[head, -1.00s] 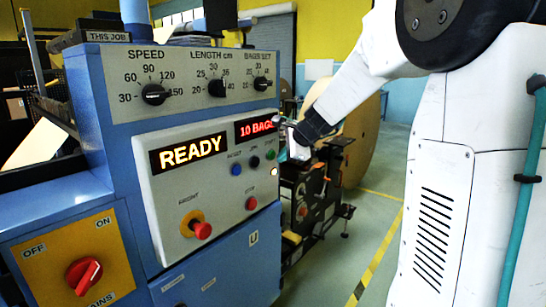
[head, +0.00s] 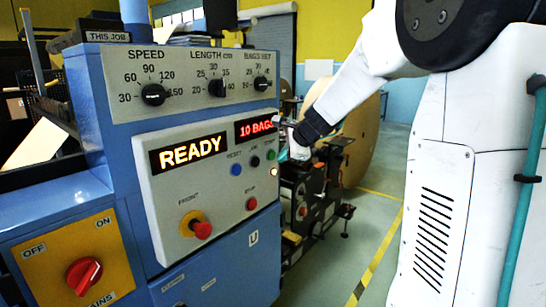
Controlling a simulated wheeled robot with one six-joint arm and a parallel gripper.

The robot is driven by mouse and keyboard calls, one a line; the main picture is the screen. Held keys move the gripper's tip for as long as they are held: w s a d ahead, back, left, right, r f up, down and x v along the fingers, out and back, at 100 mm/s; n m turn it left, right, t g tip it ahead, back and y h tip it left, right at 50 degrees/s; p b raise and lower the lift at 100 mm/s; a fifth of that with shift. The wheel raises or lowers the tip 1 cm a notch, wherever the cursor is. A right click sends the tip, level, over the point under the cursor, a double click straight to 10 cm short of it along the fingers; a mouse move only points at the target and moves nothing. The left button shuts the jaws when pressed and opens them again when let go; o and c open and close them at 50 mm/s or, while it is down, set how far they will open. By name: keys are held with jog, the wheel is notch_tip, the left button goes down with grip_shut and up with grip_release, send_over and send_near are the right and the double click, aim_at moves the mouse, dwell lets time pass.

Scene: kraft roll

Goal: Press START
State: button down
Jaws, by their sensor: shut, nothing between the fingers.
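The blue machine's grey control panel (head: 190,200) carries a READY display (head: 188,153) and a red 10 BAGS display (head: 256,128). Below them sit a blue RESET button (head: 236,169), a black JOG button (head: 254,161) and the green START button (head: 270,155) at the panel's right edge. My gripper (head: 282,122) is shut and empty, close to the right end of the panel, just above and right of START. Its fingertips are small and partly hidden, so I cannot tell the exact gap to the button.
A red mushroom knob (head: 202,230) and a red STOP button (head: 251,203) are lower on the panel. A lit white lamp (head: 273,171) is below START. A red mains switch (head: 84,275) is at lower left. A large kraft roll (head: 362,140) stands behind my arm.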

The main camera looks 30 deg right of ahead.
jog(key=shift+w, duration=0.1)
jog(key=shift+w+a, duration=0.15)
jog(key=shift+w, duration=0.15)
